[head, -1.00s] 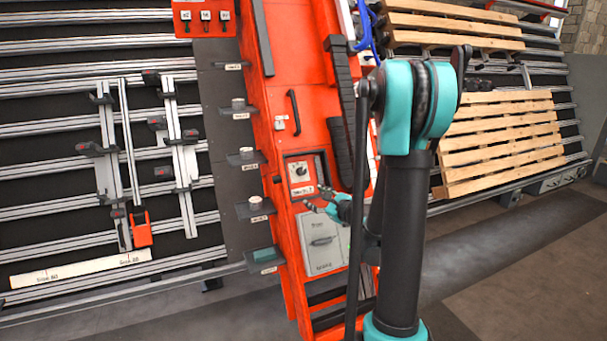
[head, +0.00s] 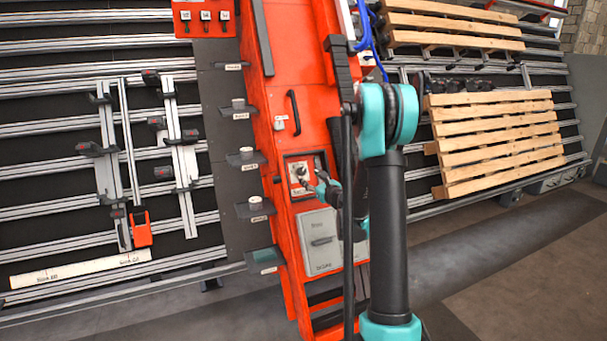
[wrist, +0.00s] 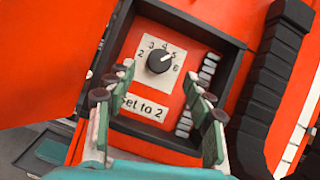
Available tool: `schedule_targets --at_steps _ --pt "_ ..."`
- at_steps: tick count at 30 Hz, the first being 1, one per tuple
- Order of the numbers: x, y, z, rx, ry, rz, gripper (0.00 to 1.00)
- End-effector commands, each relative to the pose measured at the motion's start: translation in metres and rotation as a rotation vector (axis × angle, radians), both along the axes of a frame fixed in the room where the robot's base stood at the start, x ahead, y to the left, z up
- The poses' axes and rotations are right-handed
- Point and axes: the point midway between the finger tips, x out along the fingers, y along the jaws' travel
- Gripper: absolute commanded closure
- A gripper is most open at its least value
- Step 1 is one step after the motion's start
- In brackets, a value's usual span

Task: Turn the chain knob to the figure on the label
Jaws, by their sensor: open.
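The black chain knob (wrist: 159,62) sits on a white dial plate in a recessed red panel, with figures 2 to 6 around it. Its white pointer mark aims to the upper right, near the 5. The label (wrist: 142,105) below the dial reads "Set to 2" and is partly hidden by a left finger. My gripper (wrist: 158,97) is open, its fingers spread to the left and right below the knob, not touching it. In the head view my gripper (head: 314,187) is just beside the knob panel, partly covering it.
The recess has a dark raised frame (wrist: 226,44), with small pale blocks at its right inside. A grey box (head: 320,240) is below the panel, and a black handle (head: 294,112) above. A black cable chain (wrist: 268,65) runs along the right.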

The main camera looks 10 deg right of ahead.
Motion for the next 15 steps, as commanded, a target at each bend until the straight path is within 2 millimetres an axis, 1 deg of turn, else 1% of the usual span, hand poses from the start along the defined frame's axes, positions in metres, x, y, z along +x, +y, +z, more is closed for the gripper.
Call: schedule_targets --at_steps 1,6,10,15 --pt "0.010 0.004 0.000 0.000 0.000 0.002 0.47" --pt "0.036 0.014 0.000 0.000 0.000 0.001 0.47" --pt "0.049 0.019 0.000 -0.001 0.000 0.001 0.47" --pt "0.057 0.021 0.000 -0.001 0.000 0.001 0.47"
